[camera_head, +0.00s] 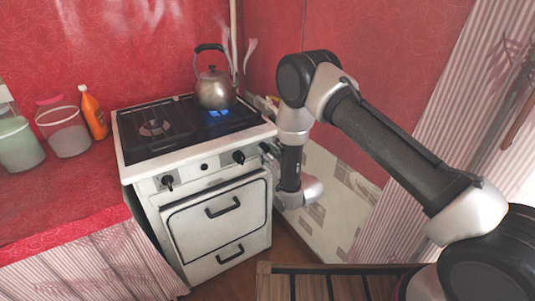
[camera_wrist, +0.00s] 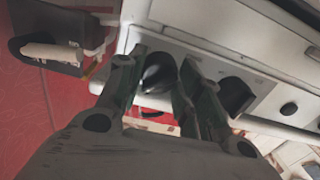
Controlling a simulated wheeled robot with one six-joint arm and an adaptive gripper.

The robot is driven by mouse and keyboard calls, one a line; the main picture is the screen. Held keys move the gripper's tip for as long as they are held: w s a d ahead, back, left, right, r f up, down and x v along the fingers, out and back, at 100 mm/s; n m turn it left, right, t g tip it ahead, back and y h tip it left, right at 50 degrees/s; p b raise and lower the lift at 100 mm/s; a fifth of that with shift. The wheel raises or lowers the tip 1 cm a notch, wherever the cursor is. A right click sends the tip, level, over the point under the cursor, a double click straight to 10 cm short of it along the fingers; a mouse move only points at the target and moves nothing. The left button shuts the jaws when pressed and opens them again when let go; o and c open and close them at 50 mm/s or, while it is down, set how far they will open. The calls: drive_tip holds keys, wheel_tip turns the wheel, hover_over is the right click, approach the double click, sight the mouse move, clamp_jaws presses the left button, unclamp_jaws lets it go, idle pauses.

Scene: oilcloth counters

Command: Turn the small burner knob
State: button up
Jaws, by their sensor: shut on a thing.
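A white stove (camera_head: 150,215) has dark knobs along its front panel. My gripper (camera_head: 267,150) is at the right end of that panel, partly hidden by my arm. In the wrist view its two fingers (camera_wrist: 155,80) stand on either side of a dark knob (camera_wrist: 157,72) and are shut on it. Another knob (camera_wrist: 237,95) shows to the right there, apart from the fingers; it also shows in the head view (camera_head: 238,156). A third knob (camera_head: 167,182) is at the panel's left. I cannot tell how far the held knob is turned.
A metal kettle (camera_head: 214,92) stands on the back right of the cooktop, with blue flame in front of it. The oven door handle (camera_head: 222,207) sticks out below the knobs. An orange bottle (camera_head: 94,113) and tubs (camera_head: 66,133) stand on the red counter (camera_head: 60,205).

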drive_tip(key=shift+d+n, duration=0.1)
drive_tip(key=shift+n, duration=4.1)
drive_tip(key=o, duration=1)
drive_tip(key=v, duration=1.2)
